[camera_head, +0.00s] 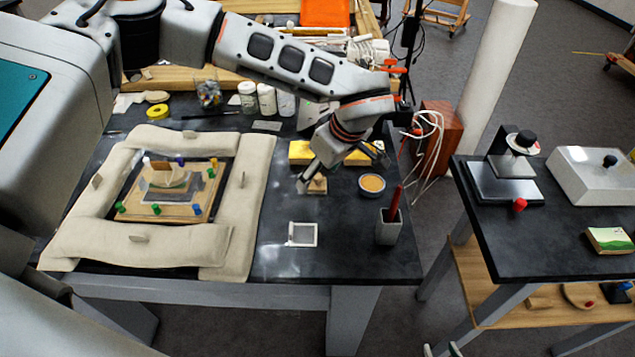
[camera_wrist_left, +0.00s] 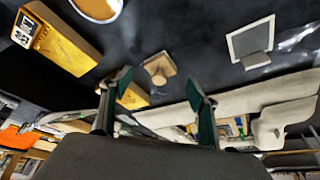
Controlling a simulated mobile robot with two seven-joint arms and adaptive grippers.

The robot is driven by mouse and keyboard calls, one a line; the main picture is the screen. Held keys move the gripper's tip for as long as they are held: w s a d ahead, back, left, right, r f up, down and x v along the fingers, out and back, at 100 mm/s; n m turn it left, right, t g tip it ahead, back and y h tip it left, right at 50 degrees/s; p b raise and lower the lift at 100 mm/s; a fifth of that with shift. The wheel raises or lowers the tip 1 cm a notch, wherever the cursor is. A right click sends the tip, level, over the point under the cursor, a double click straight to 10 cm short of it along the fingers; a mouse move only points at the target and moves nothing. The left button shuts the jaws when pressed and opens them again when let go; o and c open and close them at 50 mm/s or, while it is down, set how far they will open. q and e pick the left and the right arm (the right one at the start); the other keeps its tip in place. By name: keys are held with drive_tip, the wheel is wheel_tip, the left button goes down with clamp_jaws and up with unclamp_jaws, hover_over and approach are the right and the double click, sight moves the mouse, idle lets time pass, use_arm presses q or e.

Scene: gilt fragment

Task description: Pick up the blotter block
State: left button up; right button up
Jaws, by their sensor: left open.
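The blotter block, a small tan wooden block with a raised knob (camera_head: 318,186), sits on the black tabletop right of the padded frame. It also shows in the left wrist view as a small tan block (camera_wrist_left: 159,68), just beyond the fingertips. My left gripper (camera_head: 311,180) reaches down over it from above, partly covering it in the head view. In the left wrist view the two dark green-padded fingers (camera_wrist_left: 158,78) are spread apart with the block seen between their tips, and nothing is held. Contact with the block cannot be told. My right gripper is not in view.
A yellow box (camera_head: 301,151) lies behind the block, and a round dish (camera_head: 371,184) stands to its right. A square white frame (camera_head: 302,234) lies in front. A grey cup (camera_head: 388,227) holds a red-handled tool. Beige padded rolls (camera_head: 254,190) lie left.

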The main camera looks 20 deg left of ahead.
use_arm(q)
drive_tip(key=shift+x, duration=1.2)
drive_tip(key=c, duration=1.1)
